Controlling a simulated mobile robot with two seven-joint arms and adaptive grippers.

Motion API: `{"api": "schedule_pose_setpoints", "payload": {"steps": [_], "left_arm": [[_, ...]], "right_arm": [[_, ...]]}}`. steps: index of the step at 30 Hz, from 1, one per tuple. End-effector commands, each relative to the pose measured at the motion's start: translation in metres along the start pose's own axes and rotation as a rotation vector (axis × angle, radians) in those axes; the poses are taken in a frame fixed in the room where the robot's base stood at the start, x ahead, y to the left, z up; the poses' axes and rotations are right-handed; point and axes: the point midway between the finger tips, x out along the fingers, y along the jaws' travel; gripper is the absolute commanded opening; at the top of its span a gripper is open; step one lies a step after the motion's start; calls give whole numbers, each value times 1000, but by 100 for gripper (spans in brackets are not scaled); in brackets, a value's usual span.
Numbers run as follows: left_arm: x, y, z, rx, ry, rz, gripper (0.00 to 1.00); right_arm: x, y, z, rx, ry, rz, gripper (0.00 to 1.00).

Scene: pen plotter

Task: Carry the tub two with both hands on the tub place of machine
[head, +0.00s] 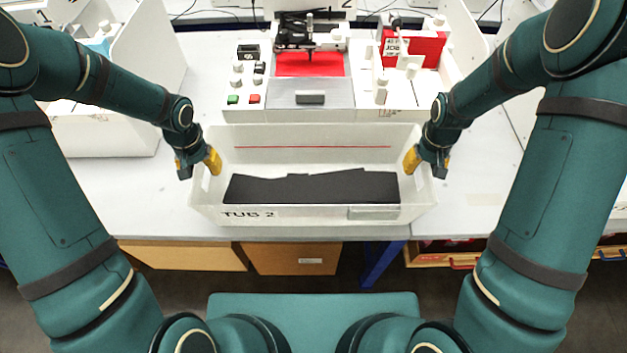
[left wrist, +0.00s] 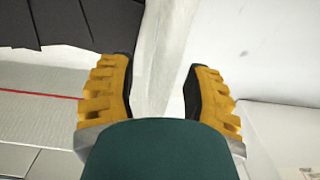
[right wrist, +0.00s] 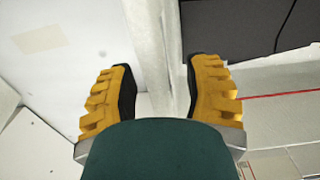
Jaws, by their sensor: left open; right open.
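The tub two (head: 305,216) is a translucent white box marked "TUB 2" with dark sheets inside and a red line on its far wall. It sits on the front part of the light table. My left gripper (head: 197,165) is at its left end wall; in the left wrist view the open fingers (left wrist: 158,92) stand on either side of the wall's rim (left wrist: 162,60). My right gripper (head: 427,163) is at its right end wall; in the right wrist view its open fingers (right wrist: 160,92) also straddle the rim (right wrist: 160,50). I cannot tell whether any finger touches the wall.
The pen plotter machine (head: 310,93) with a red bed stands just behind the tub, with buttons and knobs on its left panel. A red block (head: 428,48) is at its right. A white bin (head: 105,130) stands at the left. Bare table lies right of the tub.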

Motion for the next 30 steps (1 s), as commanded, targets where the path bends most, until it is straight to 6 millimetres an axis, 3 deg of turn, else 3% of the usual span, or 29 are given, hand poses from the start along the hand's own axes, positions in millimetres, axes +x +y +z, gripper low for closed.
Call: {"api": "schedule_pose_setpoints", "payload": {"steps": [2,6,7,22,30], "left_arm": [[0,0,0,0,0,0,52],[0,0,0,0,0,0,3],[0,0,0,0,0,0,0],[-1,0,0,0,0,0,0],[-14,0,0,0,0,0,0]], "right_arm": [[0,0,0,0,0,0,52],[0,0,0,0,0,0,3],[0,0,0,0,0,0,0],[-1,0,0,0,0,0,0],[-14,0,0,0,0,1,0]]}}
